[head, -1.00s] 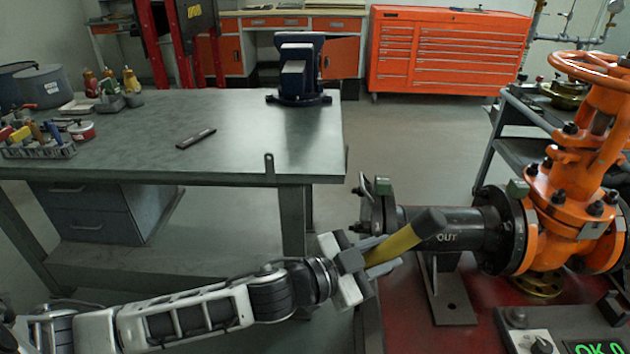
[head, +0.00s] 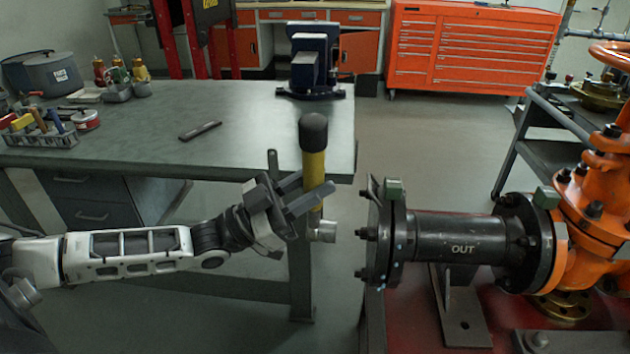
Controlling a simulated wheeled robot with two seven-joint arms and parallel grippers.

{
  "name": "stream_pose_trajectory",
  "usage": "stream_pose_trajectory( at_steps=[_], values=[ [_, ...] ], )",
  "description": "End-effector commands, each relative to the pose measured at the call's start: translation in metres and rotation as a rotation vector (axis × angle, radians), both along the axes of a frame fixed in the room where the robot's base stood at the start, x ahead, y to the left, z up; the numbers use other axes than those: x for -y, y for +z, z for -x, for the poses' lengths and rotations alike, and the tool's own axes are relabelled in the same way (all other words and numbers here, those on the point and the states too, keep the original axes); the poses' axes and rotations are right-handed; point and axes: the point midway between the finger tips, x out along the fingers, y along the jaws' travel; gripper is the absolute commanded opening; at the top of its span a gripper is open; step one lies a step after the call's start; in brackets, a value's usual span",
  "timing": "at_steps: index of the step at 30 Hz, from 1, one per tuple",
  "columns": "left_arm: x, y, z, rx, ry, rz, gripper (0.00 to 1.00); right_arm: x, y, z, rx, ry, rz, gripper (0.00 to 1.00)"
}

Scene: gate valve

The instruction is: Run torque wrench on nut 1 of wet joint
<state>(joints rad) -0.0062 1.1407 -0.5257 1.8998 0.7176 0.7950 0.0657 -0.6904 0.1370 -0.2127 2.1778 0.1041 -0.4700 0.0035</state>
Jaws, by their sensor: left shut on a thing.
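My left gripper (head: 298,200) is shut on the torque wrench (head: 313,168), which has a yellow body and a black end. The wrench is upright, black end up, with a silver socket (head: 322,231) low down, facing right. The socket is left of the flanged joint (head: 393,235) and appears apart from it. The joint has several dark nuts and bolts and a green block on top. Small light-blue spots show on the flange face. I cannot tell which nut is nut 1. My right gripper is not in view.
A black pipe marked OUT (head: 460,238) runs from the joint to the orange valve (head: 598,215). A steel workbench (head: 240,135) with a vise (head: 312,65) stands behind my left arm. An orange tool cabinet (head: 465,50) is at the back. Floor is clear between bench and cart.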

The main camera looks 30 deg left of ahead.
Motion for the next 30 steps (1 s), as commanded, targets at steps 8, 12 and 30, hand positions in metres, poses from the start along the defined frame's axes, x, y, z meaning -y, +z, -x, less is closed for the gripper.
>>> stream_pose_trajectory(
  at_steps=[8,12,30],
  values=[
    [-0.003,0.006,0.003,0.015,0.004,0.013,0.00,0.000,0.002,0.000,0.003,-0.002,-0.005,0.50],
    [-0.003,0.006,0.003,0.014,0.005,0.013,0.00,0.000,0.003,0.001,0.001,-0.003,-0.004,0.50],
    [0.018,0.006,-0.006,0.022,0.021,0.024,0.00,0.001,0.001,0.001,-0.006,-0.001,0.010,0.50]
  ],
)
